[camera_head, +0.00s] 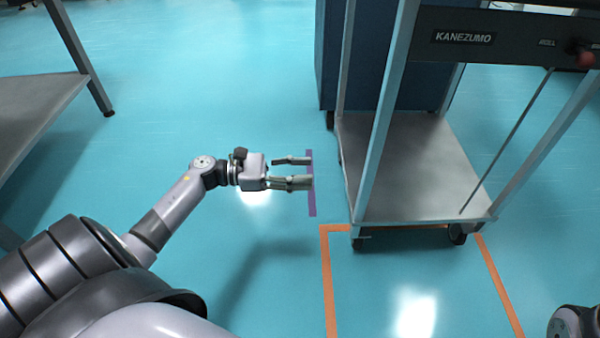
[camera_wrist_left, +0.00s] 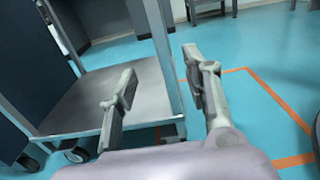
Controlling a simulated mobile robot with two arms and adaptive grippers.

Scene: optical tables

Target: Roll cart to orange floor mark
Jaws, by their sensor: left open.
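The cart (camera_head: 425,165) stands at the right, with grey posts, a bare lower shelf and an upper panel reading "KANEZUMO". It also shows in the left wrist view (camera_wrist_left: 85,105). The orange floor mark (camera_head: 330,285) is an outline on the floor. Its far line runs by the cart's near wheels, and most of the cart stands beyond it. The mark also shows in the wrist view (camera_wrist_left: 268,88). My left gripper (camera_head: 311,173) is open and empty, left of the cart's near left post and apart from it in the head view. My right gripper is out of view.
A purple floor strip (camera_head: 311,200) lies beside the left gripper. A dark blue cabinet (camera_head: 335,50) stands behind the cart. A grey table (camera_head: 35,110) stands at the left. The turquoise floor between table and cart is clear, as is the floor inside the orange outline.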

